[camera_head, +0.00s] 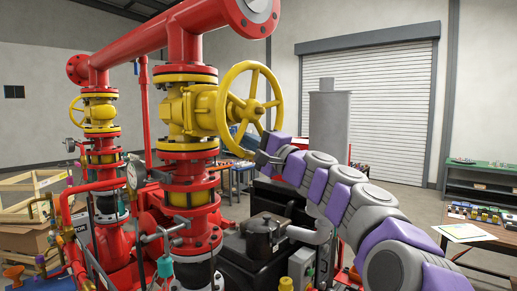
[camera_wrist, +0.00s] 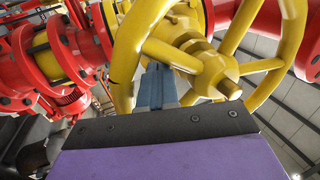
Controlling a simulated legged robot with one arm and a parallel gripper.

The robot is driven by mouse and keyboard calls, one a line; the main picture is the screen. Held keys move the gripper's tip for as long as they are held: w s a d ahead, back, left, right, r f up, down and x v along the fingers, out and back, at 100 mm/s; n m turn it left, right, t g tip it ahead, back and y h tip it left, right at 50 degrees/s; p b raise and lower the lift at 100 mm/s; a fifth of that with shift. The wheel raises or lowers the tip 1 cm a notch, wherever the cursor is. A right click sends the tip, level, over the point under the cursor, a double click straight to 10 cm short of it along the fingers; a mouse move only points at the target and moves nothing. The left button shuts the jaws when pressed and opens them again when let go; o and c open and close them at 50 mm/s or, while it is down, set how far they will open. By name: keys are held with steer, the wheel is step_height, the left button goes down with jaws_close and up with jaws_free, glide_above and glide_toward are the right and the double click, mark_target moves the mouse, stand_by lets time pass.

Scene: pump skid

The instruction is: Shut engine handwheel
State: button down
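The large yellow handwheel (camera_head: 253,108) sits on the right side of the red and yellow valve (camera_head: 188,112) beside the dark engine block. In the wrist view its hub and spokes (camera_wrist: 205,74) fill the upper middle. My gripper (camera_head: 266,157) is at the wheel's lower rim, reaching in from the right. In the wrist view my blue-grey fingers (camera_wrist: 158,78) point up beside the rim and below the hub. They look close together, but I cannot tell whether they are open, shut, or touching the rim.
A smaller yellow handwheel (camera_head: 78,111) is on the valve further left. Red pipes and a pressure gauge (camera_head: 135,172) stand left of the wheel. The black engine block (camera_head: 262,240) lies below my arm. A table (camera_head: 485,233) with parts stands at the right.

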steer(key=shift+s+a+r, duration=0.45)
steer(key=shift+s+a, duration=0.15)
steer(key=shift+s, duration=0.05)
steer(key=r, duration=0.1)
steer(key=s+a+r+p, duration=0.1)
steer(key=r, duration=0.1)
steer(key=s+r+p, duration=0.1)
steer(key=shift+s+a+r, duration=0.2)
steer(key=shift+a, duration=0.15)
steer(key=shift+r+p, duration=0.65)
steer(key=shift+r, duration=0.25)
steer(key=shift+s+f, duration=0.1)
steer(key=shift+f, duration=0.05)
steer(key=shift+s+d+f+b, duration=0.2)
steer(key=shift+s+b, duration=0.15)
steer(key=shift+b, duration=0.1)
steer(key=v, duration=0.1)
steer(key=b+v, duration=0.1)
steer(key=shift+d+f, duration=0.25)
steer(key=shift+d, duration=0.05)
steer(key=shift+b+v, duration=1.35)
steer(key=shift+v, duration=1.55)
steer(key=shift+w+f, duration=0.1)
